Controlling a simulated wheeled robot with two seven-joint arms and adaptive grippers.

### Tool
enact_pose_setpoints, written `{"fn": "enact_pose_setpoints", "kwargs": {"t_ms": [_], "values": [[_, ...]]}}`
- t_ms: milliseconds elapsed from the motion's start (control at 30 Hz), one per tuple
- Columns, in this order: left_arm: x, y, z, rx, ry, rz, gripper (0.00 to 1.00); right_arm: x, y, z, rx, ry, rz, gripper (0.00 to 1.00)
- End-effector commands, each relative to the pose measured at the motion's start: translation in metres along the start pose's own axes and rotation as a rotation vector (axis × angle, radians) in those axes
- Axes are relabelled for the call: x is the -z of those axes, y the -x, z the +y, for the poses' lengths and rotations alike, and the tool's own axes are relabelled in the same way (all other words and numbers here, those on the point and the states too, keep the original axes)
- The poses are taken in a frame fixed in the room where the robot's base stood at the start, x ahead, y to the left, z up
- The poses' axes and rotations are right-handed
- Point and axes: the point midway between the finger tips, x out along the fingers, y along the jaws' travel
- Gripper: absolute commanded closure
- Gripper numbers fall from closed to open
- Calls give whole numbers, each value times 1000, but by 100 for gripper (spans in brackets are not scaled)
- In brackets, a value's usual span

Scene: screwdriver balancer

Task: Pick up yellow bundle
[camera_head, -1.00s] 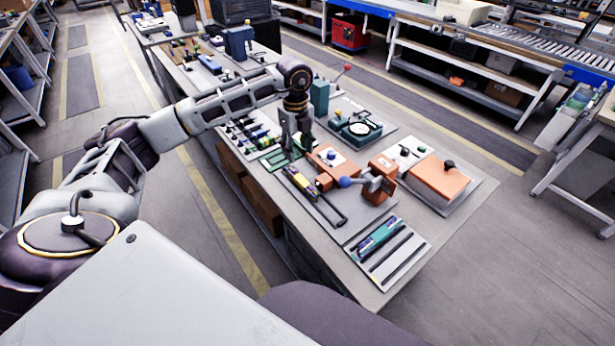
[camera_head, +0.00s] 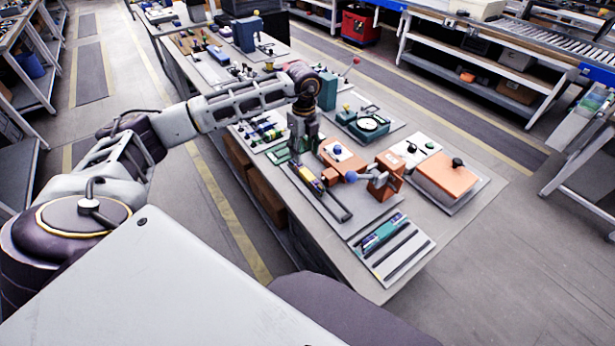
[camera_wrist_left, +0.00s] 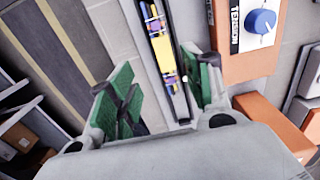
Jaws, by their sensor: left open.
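The yellow bundle (camera_head: 310,180), a slim stick with dark and purple bands, lies in a long dark-edged tray (camera_head: 338,211) on the workbench. In the left wrist view the bundle (camera_wrist_left: 162,48) runs up the picture, ahead of the space between my fingers. My left gripper (camera_head: 299,153) points down by the far end of the bundle. In the left wrist view my left gripper (camera_wrist_left: 165,92) has its green-padded fingers wide apart, with nothing held between them. My right gripper is not in view.
An orange block with a blue knob (camera_wrist_left: 261,22) stands close to the right finger. A lever with a blue ball (camera_head: 351,177) is right of the tray. A slotted holder (camera_head: 391,250) lies nearer. The aisle left of the bench is clear.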

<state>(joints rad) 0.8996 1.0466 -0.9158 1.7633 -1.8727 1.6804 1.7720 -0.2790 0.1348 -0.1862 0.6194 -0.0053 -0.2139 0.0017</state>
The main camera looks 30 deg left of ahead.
Motion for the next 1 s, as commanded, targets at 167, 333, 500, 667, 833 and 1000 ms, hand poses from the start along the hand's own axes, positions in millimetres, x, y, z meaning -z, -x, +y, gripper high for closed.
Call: {"fn": "enact_pose_setpoints", "kwargs": {"t_ms": [167,333,500,667,833,1000], "values": [[1,-24,0,-2,-1,1,50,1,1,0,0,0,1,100],[0,-40,0,0,-1,0,50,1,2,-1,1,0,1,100],[1,-46,0,1,-1,-1,50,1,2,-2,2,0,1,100],[1,-46,0,1,-1,0,50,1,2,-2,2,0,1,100],[1,-47,-1,0,-1,0,50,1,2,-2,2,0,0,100],[5,-57,-2,0,-2,2,50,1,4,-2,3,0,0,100]]}}
